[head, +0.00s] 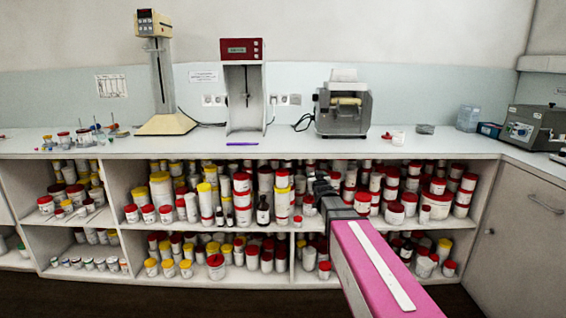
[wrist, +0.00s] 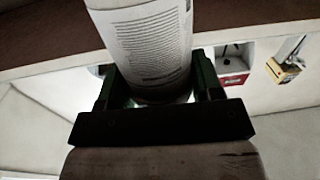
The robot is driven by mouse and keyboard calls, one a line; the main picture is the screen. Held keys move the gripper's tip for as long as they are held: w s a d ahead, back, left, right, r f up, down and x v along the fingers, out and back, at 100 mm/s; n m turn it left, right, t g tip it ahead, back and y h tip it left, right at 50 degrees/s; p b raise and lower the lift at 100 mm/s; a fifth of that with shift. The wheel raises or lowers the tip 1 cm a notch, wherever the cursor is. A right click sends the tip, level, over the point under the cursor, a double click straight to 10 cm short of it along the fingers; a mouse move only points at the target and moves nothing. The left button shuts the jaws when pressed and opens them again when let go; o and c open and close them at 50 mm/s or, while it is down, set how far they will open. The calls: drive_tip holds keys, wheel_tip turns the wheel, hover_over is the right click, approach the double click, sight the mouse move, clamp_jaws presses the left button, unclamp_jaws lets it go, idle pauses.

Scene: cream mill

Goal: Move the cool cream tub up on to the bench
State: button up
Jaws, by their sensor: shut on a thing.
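My gripper (wrist: 157,86) is shut on a white cylindrical tub (wrist: 140,40) with lines of small dark print. The fingers press on both sides of the tub near one end, and its other end runs out of the wrist view. In the head view my gripper (head: 320,186) is in front of the upper shelf, below the bench top's front edge. There I cannot pick out the held tub for sure among the similar tubs behind it. The bench (head: 280,147) is pale, with a clear strip along its front.
Open shelves under the bench hold many white tubs with red or yellow lids. On the bench stand a tall beige stand (head: 165,122), a red-topped machine (head: 243,90) and a grey roller mill (head: 343,112).

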drive_tip(key=s+d+r, duration=0.1)
drive_tip(key=d+r, duration=0.1)
drive_tip(key=r, duration=0.7)
drive_tip(key=s+d+r+h, duration=0.1)
drive_tip(key=d+r, duration=0.1)
drive_tip(key=r, duration=0.8)
drive_tip(key=shift+s+d+m, duration=0.15)
drive_tip(key=shift+s+m, duration=0.15)
drive_tip(key=shift+m, duration=0.1)
